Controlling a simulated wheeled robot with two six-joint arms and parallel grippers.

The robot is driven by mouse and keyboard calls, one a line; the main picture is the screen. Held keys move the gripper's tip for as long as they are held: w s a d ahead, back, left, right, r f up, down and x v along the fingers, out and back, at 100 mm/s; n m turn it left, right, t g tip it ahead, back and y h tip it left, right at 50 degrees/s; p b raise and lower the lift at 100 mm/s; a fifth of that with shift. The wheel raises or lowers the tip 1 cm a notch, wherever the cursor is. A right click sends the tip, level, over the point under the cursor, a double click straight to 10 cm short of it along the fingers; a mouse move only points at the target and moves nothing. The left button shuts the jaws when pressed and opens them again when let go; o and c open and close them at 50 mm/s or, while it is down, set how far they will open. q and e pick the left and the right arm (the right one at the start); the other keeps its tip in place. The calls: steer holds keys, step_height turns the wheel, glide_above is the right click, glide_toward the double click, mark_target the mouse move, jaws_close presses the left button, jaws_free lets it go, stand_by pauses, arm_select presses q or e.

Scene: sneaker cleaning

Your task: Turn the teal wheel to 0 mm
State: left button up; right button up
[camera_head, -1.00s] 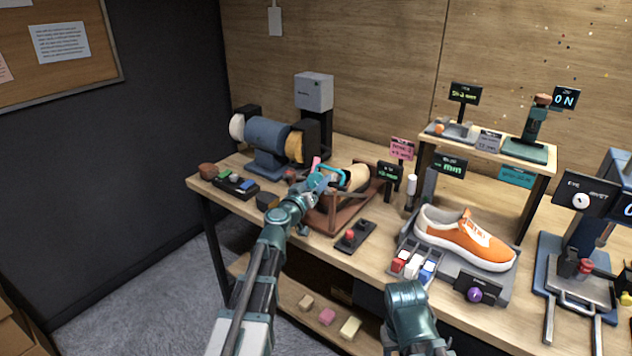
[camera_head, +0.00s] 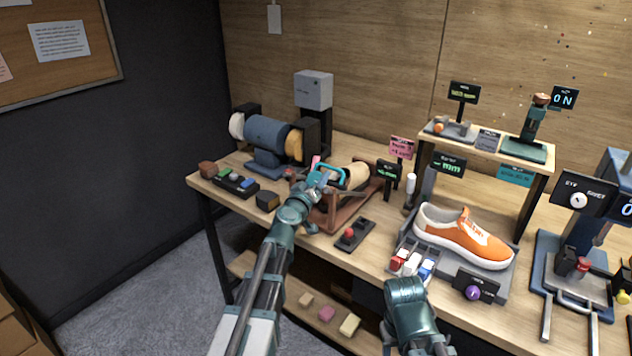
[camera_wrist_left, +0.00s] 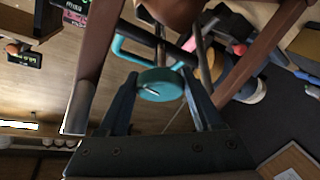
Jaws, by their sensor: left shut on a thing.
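The teal wheel (camera_wrist_left: 160,85) is a short round knob with a pale mark line on its face. In the left wrist view it sits between the two fingers of my left gripper (camera_wrist_left: 162,100), which is shut on it. In the head view my left gripper (camera_head: 318,182) is at the front of the brown wooden stretcher frame (camera_head: 345,216), by a teal handle (camera_head: 331,171). The wheel is hidden there by my gripper. A small dark display (camera_head: 388,171) stands right of the frame; its green reading is too small to read. My right gripper is out of view.
A dark pad with a red button (camera_head: 349,233) lies right of my left arm. An orange sneaker (camera_head: 465,238) sits on a grey stand farther right. A blue motor with buffing wheels (camera_head: 267,133) stands behind left. A small dark block (camera_head: 268,201) lies left of my arm.

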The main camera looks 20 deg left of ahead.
arm_select(q)
steer(key=o, duration=1.4)
steer(key=shift+c, duration=0.2)
steer(key=shift+m+h, duration=0.3)
steer(key=m+h+b, duration=0.1)
steer(key=m, duration=0.2)
steer(key=shift+m+h, duration=0.3)
steer(key=shift+h, duration=0.1)
steer(key=m+h, duration=0.1)
steer(key=m, duration=0.1)
steer(key=m+h, duration=0.2)
steer(key=shift+w+a+m+b, duration=0.2)
steer(key=shift+m+b, duration=0.1)
steer(key=shift+m, duration=0.1)
steer(key=s+a+m, duration=0.1)
steer(key=s+a, duration=0.4)
steer(key=s, duration=0.8)
steer(key=shift+g+h, duration=0.3)
steer(key=shift+a, duration=0.1)
